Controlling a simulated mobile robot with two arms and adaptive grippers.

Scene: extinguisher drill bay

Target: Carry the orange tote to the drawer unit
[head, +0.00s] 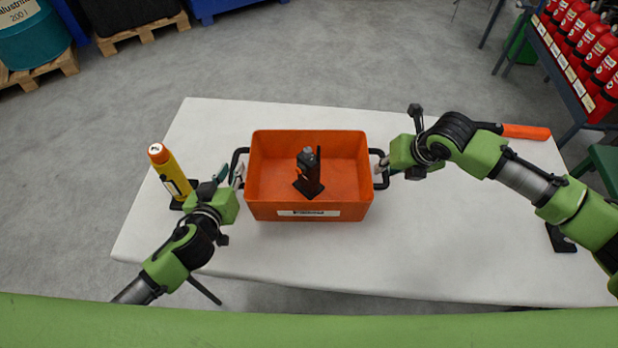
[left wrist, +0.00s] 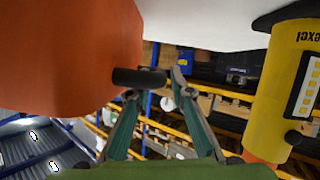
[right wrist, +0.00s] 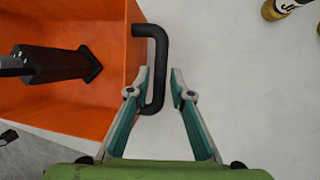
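The orange tote (head: 265,203) stands upright on the white table, with a black handle on each short side. A dark device with a grey top (head: 309,172) stands inside it. My left gripper (head: 233,176) is at the tote's left handle; in the left wrist view its fingers (left wrist: 155,88) are apart, with the black handle (left wrist: 138,77) at the tips. My right gripper (head: 388,169) is at the right handle; in the right wrist view its fingers (right wrist: 153,84) are apart, with the handle (right wrist: 160,55) between the tips. I cannot make out the drawer unit.
A yellow cylinder with an orange cap (head: 172,172) stands on the table (head: 440,265) close to my left gripper. An orange-handled thing (head: 525,131) lies at the table's far right. Red extinguishers (head: 590,50) fill a rack at the right. Grey floor is clear behind the table.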

